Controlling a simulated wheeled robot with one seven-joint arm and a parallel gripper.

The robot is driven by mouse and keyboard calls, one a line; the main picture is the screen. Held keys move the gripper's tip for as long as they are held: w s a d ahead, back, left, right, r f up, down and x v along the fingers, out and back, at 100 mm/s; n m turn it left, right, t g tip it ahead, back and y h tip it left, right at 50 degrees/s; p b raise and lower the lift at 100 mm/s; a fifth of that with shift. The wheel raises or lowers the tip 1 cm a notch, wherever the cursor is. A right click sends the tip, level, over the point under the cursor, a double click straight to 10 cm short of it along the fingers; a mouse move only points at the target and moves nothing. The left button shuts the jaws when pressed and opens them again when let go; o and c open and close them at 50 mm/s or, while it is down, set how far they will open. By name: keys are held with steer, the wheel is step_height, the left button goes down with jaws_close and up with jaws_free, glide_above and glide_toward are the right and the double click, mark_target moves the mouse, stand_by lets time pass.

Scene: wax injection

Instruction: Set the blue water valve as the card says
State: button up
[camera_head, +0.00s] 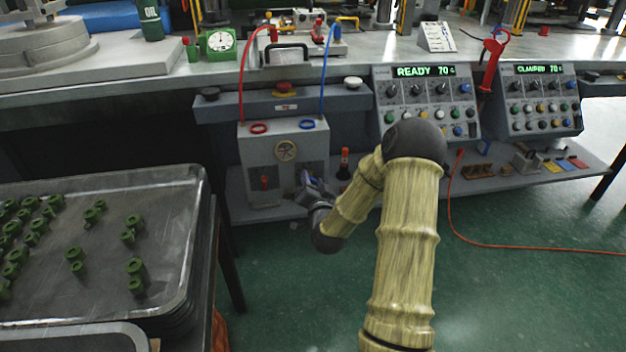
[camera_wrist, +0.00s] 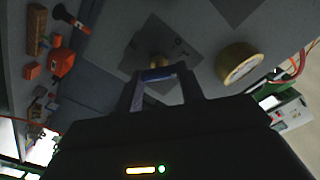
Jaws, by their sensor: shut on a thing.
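The blue water valve handle (camera_head: 306,178) is on the lower right front of the grey unit, mostly hidden by my gripper in the head view. My gripper (camera_head: 309,186) reaches it from the front right and is shut on it. In the wrist view, blue of the handle (camera_wrist: 158,74) shows between the fingertips of my gripper (camera_wrist: 160,82), in front of a brass stem and a dark square plate. The handle's exact angle is hard to tell.
A red valve (camera_head: 265,182) is left of my gripper on the same unit. A red-and-black bottle-like object (camera_head: 344,163) stands close on the right. A tray (camera_head: 185,262) of green parts is at left.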

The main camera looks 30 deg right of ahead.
steer(key=shift+f+m+p, duration=0.1)
steer(key=shift+m+p, duration=0.5)
steer(key=shift+m, duration=1.4)
steer(key=o, duration=1)
steer(key=shift+s, duration=0.1)
steer(key=p+v, duration=1.3)
steer(key=v, duration=0.4)
